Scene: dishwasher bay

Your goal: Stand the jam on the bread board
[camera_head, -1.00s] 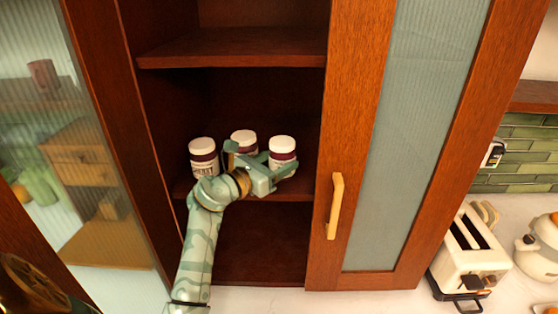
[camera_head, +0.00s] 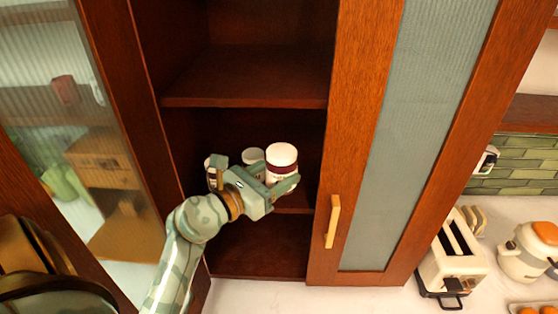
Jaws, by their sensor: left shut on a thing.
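Several jars with white lids stand or are held in the open cabinet. My left gripper (camera_head: 275,175) is shut on the front right jar (camera_head: 282,157), which has a white lid and a dark band, and holds it upright near the shelf's front. Its fingers cover the jar's lower part. The labels are not readable, so I cannot tell which is jam. The bread board is not in view. My right gripper is not in view.
The cabinet's upper shelf (camera_head: 250,85) is above the jars. A glass door (camera_head: 425,120) with a brass handle (camera_head: 333,222) stands to the right. A cream toaster (camera_head: 453,262) and an orange-lidded pot (camera_head: 530,252) are on the pale counter at right.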

